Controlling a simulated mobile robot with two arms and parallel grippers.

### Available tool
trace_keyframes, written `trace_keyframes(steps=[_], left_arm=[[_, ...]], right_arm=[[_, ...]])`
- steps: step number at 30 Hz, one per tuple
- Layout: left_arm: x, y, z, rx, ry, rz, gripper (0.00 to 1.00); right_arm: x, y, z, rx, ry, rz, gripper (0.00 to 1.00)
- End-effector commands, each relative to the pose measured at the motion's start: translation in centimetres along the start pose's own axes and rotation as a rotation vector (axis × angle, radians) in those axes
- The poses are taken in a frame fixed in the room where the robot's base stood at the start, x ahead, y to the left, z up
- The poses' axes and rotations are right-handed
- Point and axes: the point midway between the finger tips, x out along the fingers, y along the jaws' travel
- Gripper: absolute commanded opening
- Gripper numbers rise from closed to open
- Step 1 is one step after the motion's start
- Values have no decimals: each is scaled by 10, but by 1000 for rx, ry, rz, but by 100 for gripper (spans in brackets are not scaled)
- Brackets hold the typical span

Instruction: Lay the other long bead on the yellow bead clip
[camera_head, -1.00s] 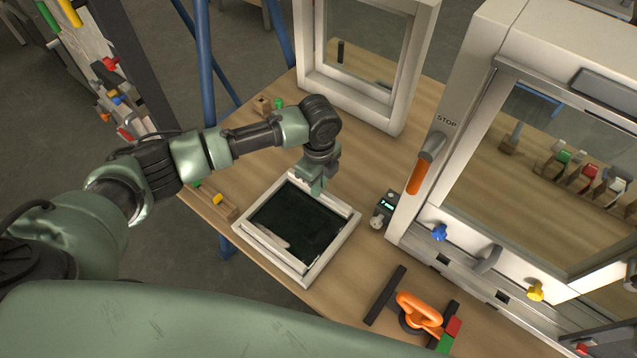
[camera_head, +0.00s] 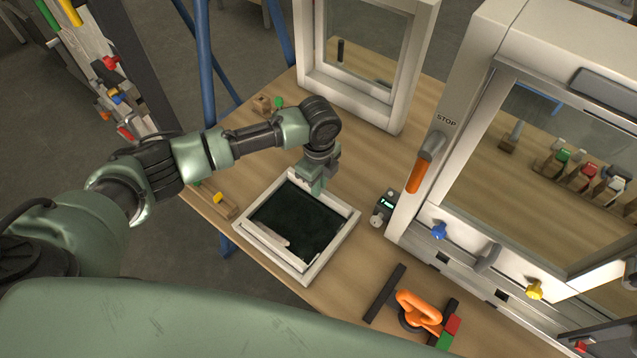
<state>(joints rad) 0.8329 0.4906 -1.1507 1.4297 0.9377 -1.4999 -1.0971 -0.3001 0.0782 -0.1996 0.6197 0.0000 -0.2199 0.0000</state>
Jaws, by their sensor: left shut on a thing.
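My left gripper (camera_head: 313,186) is shut at the far edge of a white frame (camera_head: 302,273) lying flat on the table. A white long bead (camera_head: 336,197) runs along that far side, and the fingers appear closed on it; their tips partly hide it. Another pale strip (camera_head: 268,238) shows along the near left inner side of the frame. A small yellow piece, seemingly the yellow bead clip (camera_head: 217,198), sits on a wooden strip at the table's left edge, left of the frame and apart from the gripper. My right gripper is not in view.
A dark pane (camera_head: 300,220) fills the frame. A small meter (camera_head: 385,203) stands right of it, beside a large white cabinet (camera_head: 452,90). An orange suction lifter (camera_head: 418,305) lies in front. An upright framed window (camera_head: 350,103) stands behind.

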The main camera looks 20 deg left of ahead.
Motion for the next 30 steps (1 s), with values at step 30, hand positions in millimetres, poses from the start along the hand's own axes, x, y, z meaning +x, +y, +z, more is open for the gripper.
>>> trace_keyframes(steps=[30], left_arm=[[-11, -1, 0, -1, 0, -4, 37]], right_arm=[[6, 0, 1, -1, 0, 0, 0]])
